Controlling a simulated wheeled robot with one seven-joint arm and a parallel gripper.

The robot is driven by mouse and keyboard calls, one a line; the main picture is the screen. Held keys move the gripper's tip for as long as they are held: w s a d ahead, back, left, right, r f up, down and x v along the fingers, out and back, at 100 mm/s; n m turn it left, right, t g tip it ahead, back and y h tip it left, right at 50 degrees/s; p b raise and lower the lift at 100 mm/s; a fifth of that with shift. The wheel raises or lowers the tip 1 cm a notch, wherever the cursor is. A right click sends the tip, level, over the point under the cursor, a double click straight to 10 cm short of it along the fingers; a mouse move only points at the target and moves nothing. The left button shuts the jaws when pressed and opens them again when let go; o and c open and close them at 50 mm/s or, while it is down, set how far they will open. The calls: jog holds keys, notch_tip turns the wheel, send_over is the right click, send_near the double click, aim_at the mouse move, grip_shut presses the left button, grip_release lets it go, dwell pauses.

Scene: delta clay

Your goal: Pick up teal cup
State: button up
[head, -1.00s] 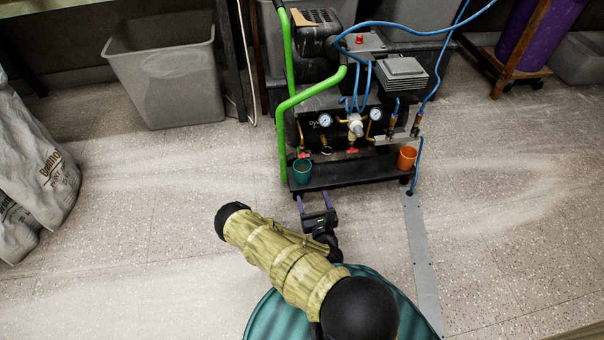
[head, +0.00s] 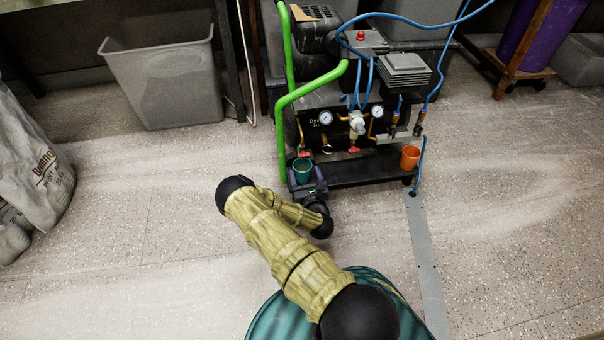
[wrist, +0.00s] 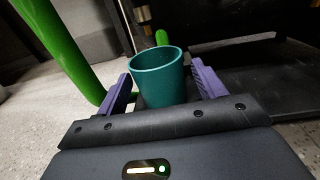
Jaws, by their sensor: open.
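The teal cup (head: 303,169) stands upright at the front left corner of the compressor's black lower shelf. In the wrist view the teal cup (wrist: 159,78) is between the two purple fingers of my gripper (wrist: 163,88). The fingers are open, one on each side of the cup, with a small gap on the right; I cannot tell if the left one touches.
The compressor cart's green handle (head: 283,110) rises close to the left of the cup; it also shows in the wrist view (wrist: 62,48). An orange cup (head: 410,157) stands at the shelf's right end. A grey bin (head: 165,85) is at back left.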

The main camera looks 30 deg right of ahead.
aim_at(301, 162)
jog(key=b+x, duration=0.2)
jog(key=x, duration=0.3)
jog(key=shift+w+a, duration=0.1)
jog(key=shift+w, duration=0.05)
dwell(0.3)
jog(key=c, duration=0.8)
jog(key=shift+r, duration=0.1)
jog(key=shift+r+p, duration=0.45)
jog(key=shift+r, duration=0.15)
jog(key=p+v, duration=0.6)
jog(key=v, duration=1.2)
jog(key=shift+p, duration=0.3)
jog(key=shift+r, duration=0.1)
